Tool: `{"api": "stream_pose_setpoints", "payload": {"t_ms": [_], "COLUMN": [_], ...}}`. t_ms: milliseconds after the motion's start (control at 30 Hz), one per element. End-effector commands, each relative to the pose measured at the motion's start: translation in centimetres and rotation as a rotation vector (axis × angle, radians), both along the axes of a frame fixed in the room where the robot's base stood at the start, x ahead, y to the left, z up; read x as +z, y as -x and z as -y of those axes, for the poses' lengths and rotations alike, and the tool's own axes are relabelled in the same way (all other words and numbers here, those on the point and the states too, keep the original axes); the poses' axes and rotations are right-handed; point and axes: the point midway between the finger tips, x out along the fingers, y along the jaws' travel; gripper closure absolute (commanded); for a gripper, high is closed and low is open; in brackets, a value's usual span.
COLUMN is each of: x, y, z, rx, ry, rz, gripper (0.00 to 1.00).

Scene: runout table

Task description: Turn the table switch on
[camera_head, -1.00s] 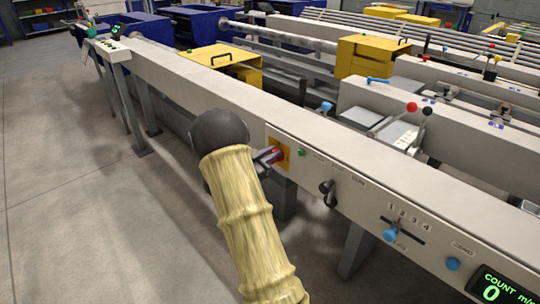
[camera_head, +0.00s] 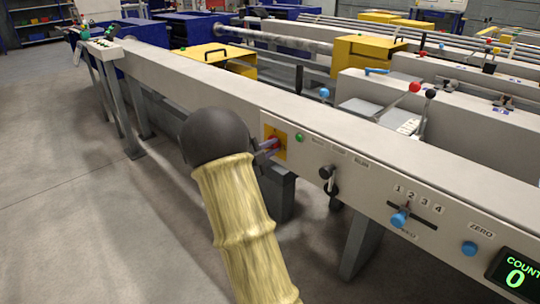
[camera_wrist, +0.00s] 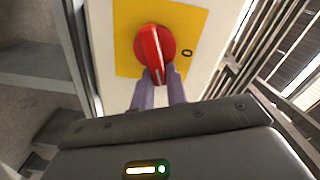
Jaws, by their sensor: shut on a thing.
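The table switch is a red rotary knob (camera_wrist: 152,48) on a square yellow plate (camera_wrist: 191,29) in the wrist view. A white line on its grip bar points down and slightly right, toward my fingers. A dark O mark (camera_wrist: 186,53) is on the plate to the knob's right. My gripper (camera_wrist: 160,73) has its two purple fingers shut on the lower end of the knob's bar. In the head view my gripper (camera_head: 270,146) reaches the yellow plate (camera_head: 282,151) on the table's pale front rail; its fingers and my wrist partly hide the knob.
Right of the plate are a green button or lamp (camera_head: 300,138), a black lever (camera_head: 327,174), a blue slider knob (camera_head: 399,218) by the numbers, a blue button (camera_head: 469,248) and a counter display (camera_head: 518,275) reading 0. Open floor (camera_head: 70,210) lies at left.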

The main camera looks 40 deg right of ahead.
Motion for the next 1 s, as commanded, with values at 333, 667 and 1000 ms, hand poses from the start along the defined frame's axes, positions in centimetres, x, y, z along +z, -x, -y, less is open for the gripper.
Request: {"api": "stream_pose_setpoints", "payload": {"t_ms": [333,667,1000], "x": [-1.34,-1.35,-1.27], "y": [0.18,0.22,0.21], "z": [-0.06,-0.05,-0.06], "rx": [0.001,0.000,0.000], "ry": [-0.025,-0.035,-0.037], "rz": [0.284,0.405,0.417], "gripper": [1.00,1.00,1.00]}}
